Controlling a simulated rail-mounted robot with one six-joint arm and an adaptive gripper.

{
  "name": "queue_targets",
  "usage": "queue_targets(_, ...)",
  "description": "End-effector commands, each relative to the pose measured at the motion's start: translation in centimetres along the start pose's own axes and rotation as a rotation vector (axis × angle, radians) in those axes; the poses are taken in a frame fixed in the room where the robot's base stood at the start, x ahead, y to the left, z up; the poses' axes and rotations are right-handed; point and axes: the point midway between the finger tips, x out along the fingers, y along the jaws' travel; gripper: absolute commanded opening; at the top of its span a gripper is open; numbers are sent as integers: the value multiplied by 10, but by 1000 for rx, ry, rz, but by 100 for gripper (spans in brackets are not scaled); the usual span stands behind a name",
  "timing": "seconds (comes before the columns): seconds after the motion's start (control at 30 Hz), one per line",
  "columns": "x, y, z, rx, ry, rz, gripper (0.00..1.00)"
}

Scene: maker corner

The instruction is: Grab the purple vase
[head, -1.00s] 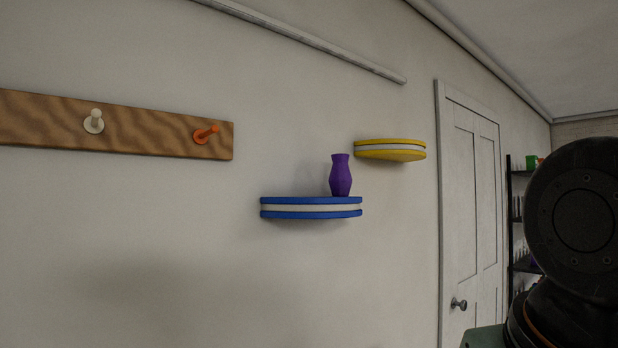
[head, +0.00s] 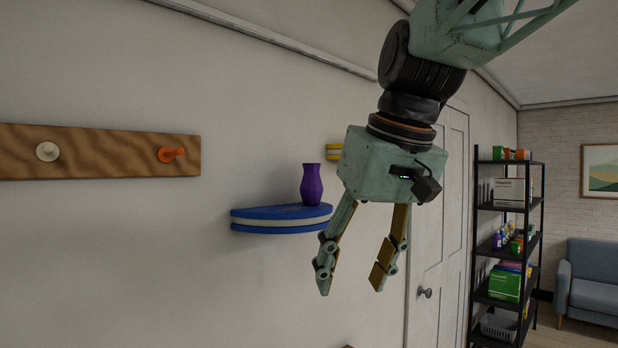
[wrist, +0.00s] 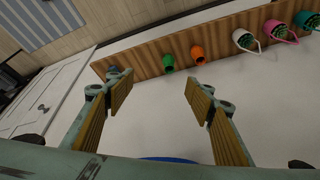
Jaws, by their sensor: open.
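The purple vase (head: 312,186) stands upright on the blue-and-white wall shelf (head: 270,224) in the head view. My gripper (head: 350,285) hangs pointing down, to the right of the vase and shelf, with its fingertips lower than the shelf. Its fingers are spread and nothing is between them. In the wrist view my gripper (wrist: 165,98) is also open and empty. A sliver of blue (wrist: 168,160) shows at the bottom edge there. The vase is not visible in the wrist view.
A wooden peg rail (head: 100,152) is on the wall at left. A door (head: 440,230) and a black rack (head: 480,200) stand at right. A rail with coloured cups (wrist: 225,45) shows in the wrist view.

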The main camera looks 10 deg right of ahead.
Motion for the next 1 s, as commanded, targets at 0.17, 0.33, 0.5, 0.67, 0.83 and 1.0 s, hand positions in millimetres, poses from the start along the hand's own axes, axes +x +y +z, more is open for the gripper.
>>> queue_targets(0.17, -25, 4, -59, -9, 15, -18, 49)
queue_targets(0.33, -42, 7, -109, -21, 28, -36, 49)
queue_targets(0.5, -59, 13, -160, -34, 46, -53, 49)
queue_targets(0.67, -74, 18, -205, -48, 61, -70, 49)
queue_targets(0.83, -88, 25, -253, -63, 79, -86, 49)
queue_targets(1.0, -100, 33, -298, -80, 97, -102, 49)
